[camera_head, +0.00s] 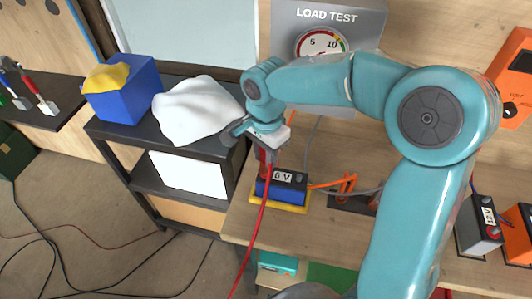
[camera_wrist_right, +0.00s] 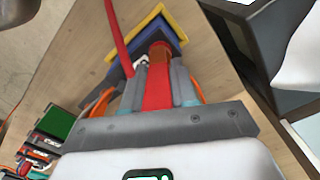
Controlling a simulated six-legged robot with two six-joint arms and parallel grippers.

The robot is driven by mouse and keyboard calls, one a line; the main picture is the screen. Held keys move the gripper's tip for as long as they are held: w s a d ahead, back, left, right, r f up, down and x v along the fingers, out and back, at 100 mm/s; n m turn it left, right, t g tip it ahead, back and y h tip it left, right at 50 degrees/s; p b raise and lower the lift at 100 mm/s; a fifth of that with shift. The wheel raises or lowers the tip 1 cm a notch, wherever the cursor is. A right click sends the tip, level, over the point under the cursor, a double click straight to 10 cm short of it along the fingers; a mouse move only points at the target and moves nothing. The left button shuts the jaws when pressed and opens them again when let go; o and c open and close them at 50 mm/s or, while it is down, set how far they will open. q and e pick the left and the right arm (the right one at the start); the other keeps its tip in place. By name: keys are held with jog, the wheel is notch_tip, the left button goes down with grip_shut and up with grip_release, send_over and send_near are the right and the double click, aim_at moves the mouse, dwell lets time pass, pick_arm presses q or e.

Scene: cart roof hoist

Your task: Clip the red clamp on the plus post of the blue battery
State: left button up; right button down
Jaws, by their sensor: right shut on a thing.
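The blue battery (camera_head: 270,190), marked 6 V, sits in a yellow tray (camera_head: 294,208) at the left end of the wooden bench. My right gripper (camera_head: 268,150) is shut on the red clamp (camera_head: 264,157), right above the battery's left end. In the right wrist view the red clamp (camera_wrist_right: 157,88) lies between the grey fingers, its front end close to a red-orange round part by the battery. Whether the clamp touches the plus post is hidden. A red cable (camera_head: 262,212) hangs down from the clamp. My left gripper is not in view.
A load test panel (camera_head: 365,22) with a gauge stands behind my right arm. An orange clamp (camera_head: 347,183) with a cable is right of the battery. A dark shelf (camera_head: 143,180) with a white cloth (camera_head: 195,110) and blue box (camera_head: 125,102) stands left.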

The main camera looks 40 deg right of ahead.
jog(key=shift+f+b, duration=0.35)
jog(key=shift+f, duration=0.15)
jog(key=c, duration=0.8)
grip_release()
jog(key=shift+r, duration=0.1)
notch_tip(320, 180, up, 16)
jog(key=shift+p, duration=0.4)
jog(key=shift+s, duration=0.1)
